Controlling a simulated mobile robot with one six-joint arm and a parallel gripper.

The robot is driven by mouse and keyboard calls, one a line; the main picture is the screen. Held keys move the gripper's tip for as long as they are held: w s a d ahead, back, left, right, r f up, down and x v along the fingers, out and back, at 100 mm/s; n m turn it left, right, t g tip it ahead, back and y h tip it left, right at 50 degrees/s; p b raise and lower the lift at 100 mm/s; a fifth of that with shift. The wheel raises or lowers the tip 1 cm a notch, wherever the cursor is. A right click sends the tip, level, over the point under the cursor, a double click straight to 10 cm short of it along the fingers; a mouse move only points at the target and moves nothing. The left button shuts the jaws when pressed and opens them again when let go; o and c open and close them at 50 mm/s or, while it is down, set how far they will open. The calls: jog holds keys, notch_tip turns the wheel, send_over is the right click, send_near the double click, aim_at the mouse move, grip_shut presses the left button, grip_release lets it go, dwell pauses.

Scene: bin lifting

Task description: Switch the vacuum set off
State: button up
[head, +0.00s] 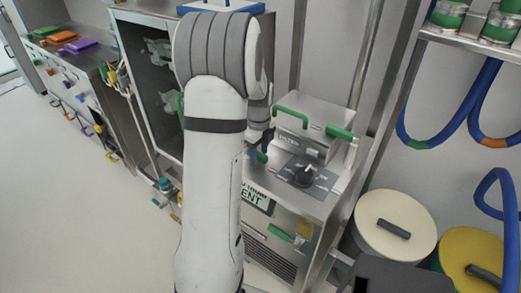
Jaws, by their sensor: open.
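A metal cabinet (335,204) stands right of my arm, with a sign ending in "ENT" on its front; it appears to be the vacuum set. A black rotary knob (304,174) sits on a dark plate on its top. The plate's markings are too small to read, so I cannot tell the knob's setting. My gripper (262,151) is at the cabinet top, left of the knob and apart from it. It is open, with dark fingers partly hidden by my arm. Nothing shows between them.
A metal box (311,122) labelled "FILTER" with green handles stands behind the knob. Blue hoses (447,125) hang at right above a cream-lidded drum (394,224) and a yellow-lidded drum (472,259). A tall open cabinet (150,75) stands behind my arm. Floor at left is clear.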

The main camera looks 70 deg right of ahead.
aim_at(259, 154)
jog(key=shift+r, duration=0.15)
notch_tip(259, 154, up, 8)
jog(key=shift+f, duration=0.25)
dwell(0.6)
